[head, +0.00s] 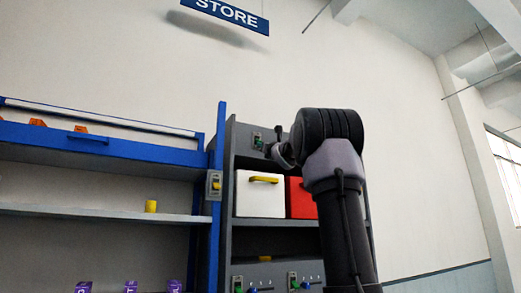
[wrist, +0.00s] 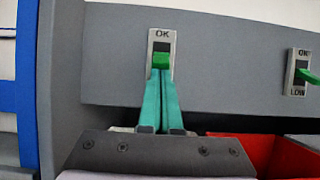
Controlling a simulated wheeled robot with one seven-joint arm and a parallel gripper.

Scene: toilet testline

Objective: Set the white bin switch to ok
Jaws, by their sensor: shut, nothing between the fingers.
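The white bin (head: 260,195) with a yellow handle sits on the grey rack's shelf. Its switch (head: 258,142) is on the panel above it. In the wrist view this switch has a pale plate (wrist: 152,64) marked OK at the top and a green lever (wrist: 162,60) below a dark part of the slot. The plate's lower end is hidden by my gripper. My gripper (wrist: 161,74) is shut and empty, its teal fingers together, with the tips at or just under the lever. I cannot tell whether they touch it. In the head view my arm hides most of the gripper.
A red bin (head: 297,198) stands right of the white one, and its switch (wrist: 300,72) has a green lever with OK and LOW labels. A blue rack post (head: 217,150) with a yellow switch (head: 214,185) is at the left. Lower switches (head: 265,281) line the rack.

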